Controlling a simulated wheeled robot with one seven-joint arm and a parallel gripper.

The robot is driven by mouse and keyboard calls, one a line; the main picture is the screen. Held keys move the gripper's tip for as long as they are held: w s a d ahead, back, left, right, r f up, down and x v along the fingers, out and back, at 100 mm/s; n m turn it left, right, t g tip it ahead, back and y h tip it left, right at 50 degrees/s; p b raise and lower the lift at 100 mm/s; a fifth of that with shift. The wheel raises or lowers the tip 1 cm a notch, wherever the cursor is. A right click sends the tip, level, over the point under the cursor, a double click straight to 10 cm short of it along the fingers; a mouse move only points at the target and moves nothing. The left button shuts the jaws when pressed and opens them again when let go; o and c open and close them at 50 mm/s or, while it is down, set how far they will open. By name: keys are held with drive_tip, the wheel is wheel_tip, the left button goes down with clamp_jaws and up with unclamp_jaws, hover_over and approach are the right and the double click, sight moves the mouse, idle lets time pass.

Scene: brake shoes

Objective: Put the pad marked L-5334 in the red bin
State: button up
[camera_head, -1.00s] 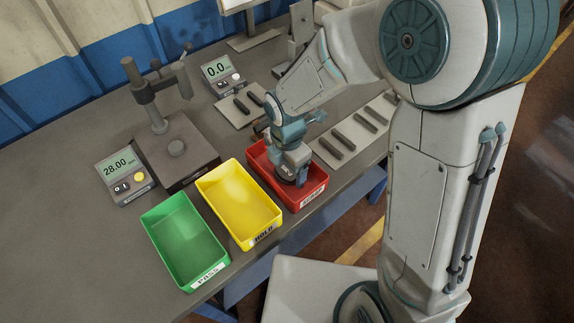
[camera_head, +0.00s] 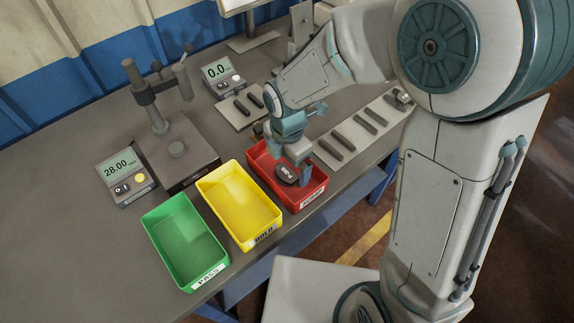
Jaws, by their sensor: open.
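A dark pad (camera_head: 287,174) with a pale marking on its face lies in the red bin (camera_head: 322,186). The marking is too small to read, so I cannot confirm L-5334. My gripper (camera_head: 292,167) is open, pointing down just above the pad, with its fingers low in or over the bin. The gripper partly hides the back of the bin. Other dark pads lie in a row on a pale strip (camera_head: 325,158) to the right of the bin, their markings not readable.
A yellow HOLD bin (camera_head: 211,197) and a green bin (camera_head: 158,233) stand left of the red bin. A gauge stand (camera_head: 160,150) and a 28.00 display (camera_head: 122,169) are behind them. Two pads lie on a plate (camera_head: 238,119) by the 0.0 display (camera_head: 217,72). The left tabletop is clear.

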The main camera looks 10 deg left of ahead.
sight(287, 172)
wheel_tip(287, 172, up, 9)
drive_tip(key=s+d+r+m+t, duration=0.1)
drive_tip(key=s+d+r+m, duration=0.1)
drive_tip(key=d+m, duration=0.9)
drive_tip(key=s+d+r+m+t, duration=0.1)
drive_tip(key=s+d+r+m, duration=0.2)
drive_tip(key=d+m, duration=0.8)
drive_tip(key=s+m, duration=0.2)
drive_tip(key=m, duration=0.4)
drive_tip(key=shift+s+d+r+t+p, duration=0.2)
drive_tip(key=shift+d+t+p, duration=0.1)
drive_tip(key=shift+t, duration=0.1)
